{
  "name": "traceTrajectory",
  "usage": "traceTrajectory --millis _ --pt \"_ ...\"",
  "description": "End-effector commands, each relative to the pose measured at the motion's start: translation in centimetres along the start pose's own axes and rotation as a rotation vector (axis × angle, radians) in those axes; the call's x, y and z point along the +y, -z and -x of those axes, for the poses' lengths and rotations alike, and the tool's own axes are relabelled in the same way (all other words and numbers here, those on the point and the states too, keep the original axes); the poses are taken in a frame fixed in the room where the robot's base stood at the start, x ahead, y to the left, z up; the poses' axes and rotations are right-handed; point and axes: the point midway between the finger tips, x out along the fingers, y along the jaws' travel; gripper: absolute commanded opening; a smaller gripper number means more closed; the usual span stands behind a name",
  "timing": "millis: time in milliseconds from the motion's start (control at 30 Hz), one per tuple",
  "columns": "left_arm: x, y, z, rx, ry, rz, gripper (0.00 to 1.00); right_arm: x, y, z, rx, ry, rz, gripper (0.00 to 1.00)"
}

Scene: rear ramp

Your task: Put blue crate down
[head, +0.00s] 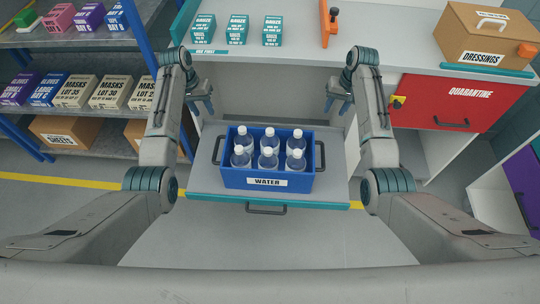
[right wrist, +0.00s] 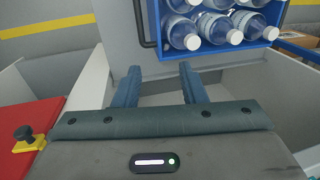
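The blue crate (head: 235,178) labelled WATER sits level on a pulled-out grey tray (head: 335,185) with a teal front edge. It holds several clear bottles with white caps (head: 268,150). Black handles stick out at its left (head: 217,150) and right (head: 321,156) ends. My left gripper (head: 200,105) is open and empty, beyond the crate's left end and clear of the handle. My right gripper (head: 341,104) is open and empty, beyond its right end. In the right wrist view nothing lies between the right fingers (right wrist: 158,82); the crate (right wrist: 262,30) and a handle (right wrist: 143,25) are apart from them.
Behind is a counter (head: 290,50) with teal boxes (head: 238,30), an orange tool (head: 328,22) and a DRESSINGS box (head: 490,38). A red QUARANTINE drawer (head: 460,100) is at right. Shelves (head: 75,40) with boxes stand at left. Open floor (head: 285,235) lies in front of the tray.

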Motion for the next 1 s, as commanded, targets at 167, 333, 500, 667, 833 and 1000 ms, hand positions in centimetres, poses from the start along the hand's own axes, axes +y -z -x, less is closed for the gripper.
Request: traceTrajectory --millis 167,333,500,667,833,1000 --pt "0.6 0.0 3.2 0.0 0.0 0.0 0.38 -0.6 0.0 3.2 0.0 0.0 0.0 0.38" --pt "0.8 0.0 4.4 0.0 0.0 0.0 0.38 -0.8 0.0 4.4 0.0 0.0 0.0 0.38" --pt "0.8 0.0 4.5 0.0 0.0 0.0 0.38 -0.8 0.1 5.7 0.002 0.0 0.0 0.38" --pt "0.8 0.0 4.4 0.0 0.0 0.0 0.38 -0.7 0.1 8.8 0.005 -0.001 0.001 0.38" --pt "0.8 0.0 4.4 0.0 0.0 0.0 0.38 -0.7 0.1 12.2 0.004 0.0 0.0 0.38" --pt "0.8 0.0 4.4 0.0 0.0 0.0 0.38 -0.7 0.1 14.6 0.003 0.0 -0.001 0.38"
